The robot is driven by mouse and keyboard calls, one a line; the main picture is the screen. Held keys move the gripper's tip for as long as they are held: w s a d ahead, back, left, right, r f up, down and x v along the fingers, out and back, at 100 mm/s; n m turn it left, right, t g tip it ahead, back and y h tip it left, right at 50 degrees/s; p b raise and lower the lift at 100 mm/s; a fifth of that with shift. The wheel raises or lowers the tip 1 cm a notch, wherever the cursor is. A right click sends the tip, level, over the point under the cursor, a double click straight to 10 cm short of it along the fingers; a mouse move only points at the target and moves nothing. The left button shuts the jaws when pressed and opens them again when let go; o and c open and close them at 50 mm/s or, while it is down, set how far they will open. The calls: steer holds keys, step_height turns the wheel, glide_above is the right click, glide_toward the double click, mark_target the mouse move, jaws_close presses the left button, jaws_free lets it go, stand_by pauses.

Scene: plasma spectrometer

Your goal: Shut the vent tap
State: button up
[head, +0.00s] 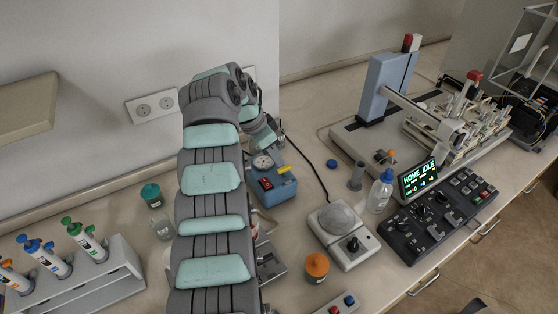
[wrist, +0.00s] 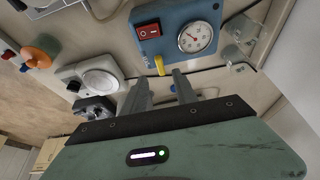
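The vent tap shows as a yellow lever (wrist: 159,65) on the edge of a blue box (wrist: 173,16) in the wrist view. The box carries a red rocker switch (wrist: 148,30) and a round dial gauge (wrist: 195,37). In the head view the yellow lever (head: 284,170) sticks out from the blue box (head: 277,190). My gripper (wrist: 160,78) is open and empty, its two fingers apart. The lever appears just beyond the gap between the fingertips; I cannot tell whether they touch it. My arm hides part of the box's surroundings in the head view.
A hotplate-like device (head: 342,232) stands right of the box, with a wash bottle (head: 380,191) and a grey control panel (head: 440,216) beyond. An orange-capped jar (head: 316,266) stands in front. A pipette rack (head: 80,280) is at left. Some bench between box and hotplate is clear.

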steer(key=shift+v, duration=2.3)
steer(key=shift+r, duration=0.15)
step_height(320, 180, up, 8)
steer(key=p, duration=0.5)
steer(key=shift+p, duration=0.35)
